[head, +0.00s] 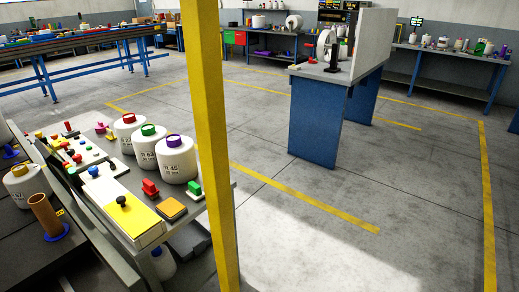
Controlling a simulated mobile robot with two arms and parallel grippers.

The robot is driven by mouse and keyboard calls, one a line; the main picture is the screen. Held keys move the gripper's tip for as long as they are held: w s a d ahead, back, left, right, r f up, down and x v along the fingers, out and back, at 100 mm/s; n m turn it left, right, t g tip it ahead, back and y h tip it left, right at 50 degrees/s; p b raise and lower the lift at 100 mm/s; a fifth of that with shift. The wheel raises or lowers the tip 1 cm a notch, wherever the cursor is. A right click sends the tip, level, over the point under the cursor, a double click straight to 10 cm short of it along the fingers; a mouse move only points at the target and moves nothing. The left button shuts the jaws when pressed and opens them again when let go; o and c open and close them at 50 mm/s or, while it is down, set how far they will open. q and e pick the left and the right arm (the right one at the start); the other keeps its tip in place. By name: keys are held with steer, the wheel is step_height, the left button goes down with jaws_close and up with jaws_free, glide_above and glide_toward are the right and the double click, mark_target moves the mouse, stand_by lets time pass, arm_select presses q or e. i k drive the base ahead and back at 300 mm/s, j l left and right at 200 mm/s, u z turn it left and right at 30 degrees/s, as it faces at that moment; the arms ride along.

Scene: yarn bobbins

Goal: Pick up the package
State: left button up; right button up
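I cannot make out anything that is clearly a package. Another white bobbin (25,184) with a yellow top stands further left and lower, partly hidden by the panel. Neither of my grippers shows in the head view.
A yellow post (212,120) stands upright close in front. A blue-sided table (325,110) with a pale partition (375,45) stands beyond open grey floor (330,230). Blue-framed benches (105,38) line the back. Yellow floor lines (300,195) mark the area.

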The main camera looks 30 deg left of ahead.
mark_target(176, 154)
steer(key=i+l+z, duration=0.2)
steer(key=i, duration=0.3)
steer(key=i+l+z, duration=0.2)
steer(key=i, duration=0.35)
steer(key=i+u, duration=0.35)
steer(key=u, duration=0.15)
steer(key=i+l+u, duration=0.1)
steer(key=i+u, duration=0.35)
steer(key=i+l+u, duration=0.2)
steer(key=u, duration=0.3)
steer(key=i, duration=0.05)
